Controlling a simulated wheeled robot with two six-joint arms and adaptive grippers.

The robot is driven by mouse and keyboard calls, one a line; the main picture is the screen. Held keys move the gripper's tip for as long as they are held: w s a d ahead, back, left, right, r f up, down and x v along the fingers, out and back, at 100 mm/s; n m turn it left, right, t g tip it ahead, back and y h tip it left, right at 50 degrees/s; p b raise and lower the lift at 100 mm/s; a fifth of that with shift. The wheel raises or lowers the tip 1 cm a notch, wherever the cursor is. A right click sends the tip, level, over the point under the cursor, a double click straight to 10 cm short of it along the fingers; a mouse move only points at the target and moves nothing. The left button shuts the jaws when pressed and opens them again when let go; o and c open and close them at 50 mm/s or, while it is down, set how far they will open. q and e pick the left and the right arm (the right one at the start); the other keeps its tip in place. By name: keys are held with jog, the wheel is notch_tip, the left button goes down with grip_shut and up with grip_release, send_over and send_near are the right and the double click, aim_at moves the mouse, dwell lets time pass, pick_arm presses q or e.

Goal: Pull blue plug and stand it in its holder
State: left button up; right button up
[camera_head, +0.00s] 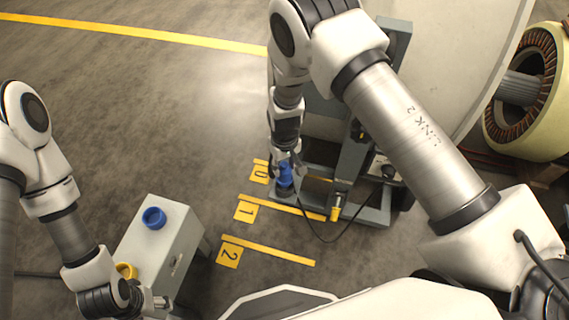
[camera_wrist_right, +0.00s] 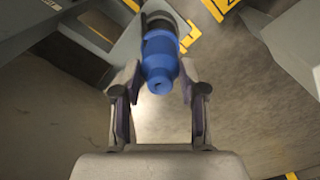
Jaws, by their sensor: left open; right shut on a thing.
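The blue plug (camera_head: 285,181) is near the yellow floor mark "0", at the left end of the grey rotor stand's base. My right gripper (camera_head: 287,164) is shut on it from above. In the right wrist view the plug (camera_wrist_right: 160,58) lies between the two fingers of my right gripper (camera_wrist_right: 159,90), with a dark ring at its far end. I cannot tell whether it is still seated. The blue ring holder (camera_head: 154,218) is on top of a grey box (camera_head: 178,232) at the lower left; it looks empty. My left gripper (camera_head: 160,302) is open and empty beside the box's near end.
A yellow ring holder (camera_head: 126,270) is on the same box, partly behind my left arm. A yellow plug (camera_head: 335,213) is at the stand's base (camera_head: 372,215). A black cable (camera_head: 318,239) loops beside the stand. Floor between box and stand is clear, with marks "1" (camera_head: 245,211) and "2" (camera_head: 229,255).

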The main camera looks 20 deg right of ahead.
jog(key=shift+f, duration=0.15)
jog(key=shift+f, duration=0.45)
jog(key=shift+b, duration=0.3)
jog(key=shift+f+b, duration=0.7)
jog(key=shift+f, duration=0.5)
jog(key=o, duration=1.1)
jog(key=shift+o, duration=0.2)
